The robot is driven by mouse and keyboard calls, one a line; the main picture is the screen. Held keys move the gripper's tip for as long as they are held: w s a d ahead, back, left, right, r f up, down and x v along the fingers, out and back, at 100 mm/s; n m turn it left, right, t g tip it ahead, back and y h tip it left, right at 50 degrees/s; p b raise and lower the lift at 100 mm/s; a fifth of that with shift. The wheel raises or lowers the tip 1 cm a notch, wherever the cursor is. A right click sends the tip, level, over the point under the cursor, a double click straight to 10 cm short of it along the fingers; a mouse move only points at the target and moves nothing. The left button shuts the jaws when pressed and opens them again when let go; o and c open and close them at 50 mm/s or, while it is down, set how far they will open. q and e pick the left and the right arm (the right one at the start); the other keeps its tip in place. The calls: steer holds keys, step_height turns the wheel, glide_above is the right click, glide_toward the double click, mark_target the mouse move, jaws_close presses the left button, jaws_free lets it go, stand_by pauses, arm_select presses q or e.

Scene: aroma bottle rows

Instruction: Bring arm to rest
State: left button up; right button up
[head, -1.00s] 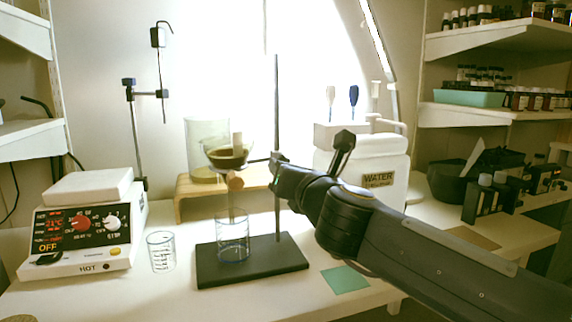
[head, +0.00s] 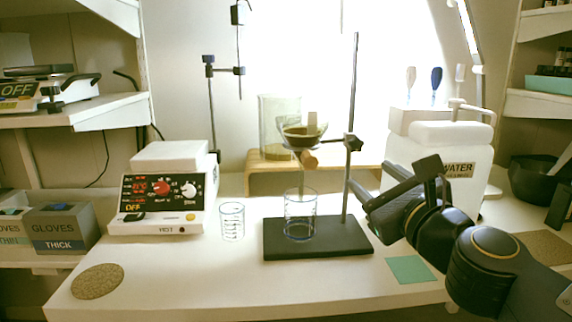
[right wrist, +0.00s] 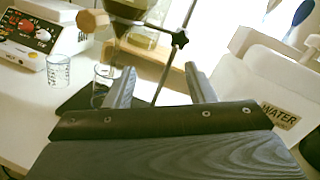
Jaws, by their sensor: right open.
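My right gripper (head: 395,190) is in the head view, right of the ring stand and in front of the white water container (head: 437,145). Its jaws are open and nothing shows between them. In the right wrist view its two fingers (right wrist: 160,88) stand apart, pointing toward the stand. The ring stand (head: 318,240) has a dark base and a tall rod, with a funnel (head: 303,135) held above a glass beaker (head: 300,215) on the base. My left gripper is not in view.
A hot plate (head: 165,190) stands left, with a small graduated beaker (head: 232,222) beside it. A cork mat (head: 97,281) and a green square (head: 409,269) lie on the white table. Glove boxes (head: 60,229) sit on the left shelf. The front middle of the table is clear.

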steer(key=s+d+f+n+g+p, duration=0.15)
steer(key=s+f+n+g, duration=0.45)
steer(key=s+f+n, duration=0.75)
steer(key=s+d+f+n+g, duration=0.2)
steer(key=s+f+n+g, duration=0.65)
steer(key=f+n, duration=0.7)
step_height(320, 180, up, 35)
steer(key=m+t+p, duration=0.2)
steer(key=p, duration=3.4)
steer(key=shift+s+d+r, duration=0.15)
steer(key=shift+s, duration=0.2)
